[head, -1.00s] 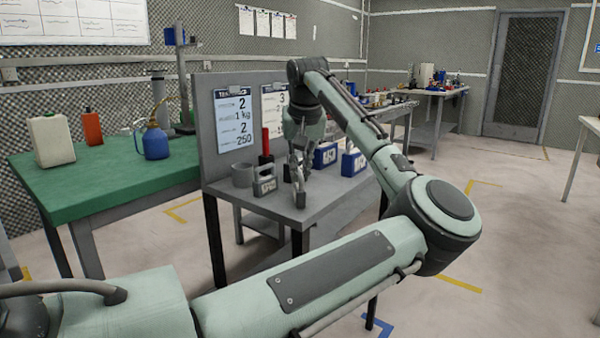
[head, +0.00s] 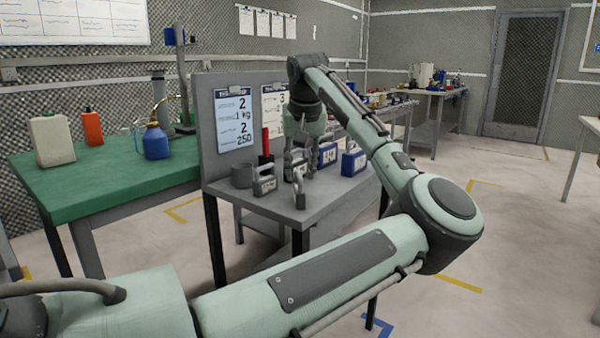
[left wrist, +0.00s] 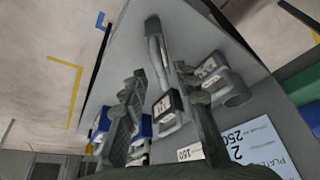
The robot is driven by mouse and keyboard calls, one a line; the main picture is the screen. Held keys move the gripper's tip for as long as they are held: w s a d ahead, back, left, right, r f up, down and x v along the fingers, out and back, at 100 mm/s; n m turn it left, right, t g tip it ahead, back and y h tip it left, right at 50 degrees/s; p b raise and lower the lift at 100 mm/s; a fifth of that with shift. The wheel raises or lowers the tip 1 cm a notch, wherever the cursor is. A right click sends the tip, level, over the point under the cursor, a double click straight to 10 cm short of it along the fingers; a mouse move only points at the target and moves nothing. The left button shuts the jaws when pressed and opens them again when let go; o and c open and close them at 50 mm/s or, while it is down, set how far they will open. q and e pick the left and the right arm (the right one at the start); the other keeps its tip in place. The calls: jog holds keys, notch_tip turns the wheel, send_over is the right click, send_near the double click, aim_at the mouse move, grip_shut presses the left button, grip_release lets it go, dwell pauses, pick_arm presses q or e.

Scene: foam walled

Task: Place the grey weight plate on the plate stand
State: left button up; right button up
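No flat disc is clear, so I cannot tell which grey piece is the weight plate or the stand. On the grey table, a grey block with a handle and white label (head: 264,184) stands beside a short grey cylinder (head: 241,175). A second grey labelled block (left wrist: 167,106) shows between the fingers in the left wrist view; contact cannot be made out. A small upright dark grey piece (head: 300,196) stands near the table's front edge. My left gripper (head: 303,160) is over the table, its fingers (left wrist: 165,100) spread apart. My right gripper is not in view.
Blue labelled blocks (head: 353,162) stand to the right of my gripper, and a red item (head: 265,142) is behind. A grey backboard (head: 206,125) with posters rises at the table's left. A green-topped bench (head: 100,185) is further left.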

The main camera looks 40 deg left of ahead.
pick_arm(q)
jog(key=v, duration=1.1)
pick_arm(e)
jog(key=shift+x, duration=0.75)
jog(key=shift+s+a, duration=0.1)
